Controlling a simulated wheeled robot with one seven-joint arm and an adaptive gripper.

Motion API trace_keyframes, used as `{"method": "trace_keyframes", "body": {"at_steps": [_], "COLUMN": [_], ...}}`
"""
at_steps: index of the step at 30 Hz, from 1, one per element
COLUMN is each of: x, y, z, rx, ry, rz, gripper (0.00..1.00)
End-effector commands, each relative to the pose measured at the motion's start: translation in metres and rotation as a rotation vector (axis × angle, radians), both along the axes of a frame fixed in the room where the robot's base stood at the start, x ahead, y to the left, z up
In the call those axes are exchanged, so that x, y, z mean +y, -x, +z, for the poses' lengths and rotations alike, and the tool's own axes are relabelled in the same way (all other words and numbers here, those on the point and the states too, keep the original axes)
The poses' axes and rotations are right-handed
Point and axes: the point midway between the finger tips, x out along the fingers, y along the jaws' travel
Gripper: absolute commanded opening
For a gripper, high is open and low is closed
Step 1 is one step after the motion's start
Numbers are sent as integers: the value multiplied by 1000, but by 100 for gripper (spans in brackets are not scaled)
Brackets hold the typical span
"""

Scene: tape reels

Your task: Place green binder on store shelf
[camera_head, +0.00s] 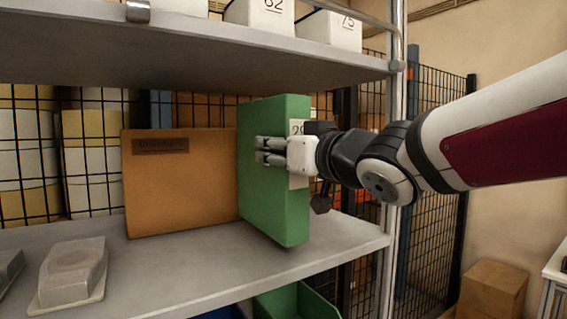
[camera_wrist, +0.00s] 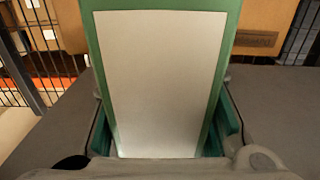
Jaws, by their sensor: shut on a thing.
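The green binder (camera_head: 272,200) stands upright at the store shelf (camera_head: 215,278), near its right end. Its spine with a white label also fills the middle of the wrist view (camera_wrist: 160,85). My gripper (camera_head: 272,150) reaches in from the right and is shut on the binder, with fingers lying along its broad side. The binder's lower edge is at the shelf surface; I cannot tell whether it rests on it or hangs just above. The far finger is hidden behind the binder in the head view.
A brown binder (camera_head: 180,185) stands just left of the green one. A grey lidded object (camera_head: 73,272) lies at the shelf's left. An upper shelf (camera_head: 190,50) with white boxes hangs close above. A metal post (camera_head: 392,230) bounds the right end.

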Motion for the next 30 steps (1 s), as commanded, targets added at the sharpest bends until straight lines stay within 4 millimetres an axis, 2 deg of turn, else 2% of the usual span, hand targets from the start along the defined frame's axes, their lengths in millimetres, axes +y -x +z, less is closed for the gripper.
{"method": "trace_keyframes", "body": {"at_steps": [1,5,18,19,21,30], "x": [-1,-1,0,0,0,0], "y": [-1,0,0,0,0,0], "z": [-9,-20,-26,-27,-27,-26], "rx": [2,0,-2,2,2,1], "ry": [-1,0,-1,1,1,1], "rz": [-3,-1,0,-1,-1,-1], "gripper": [0,0,0,44,60,60]}}
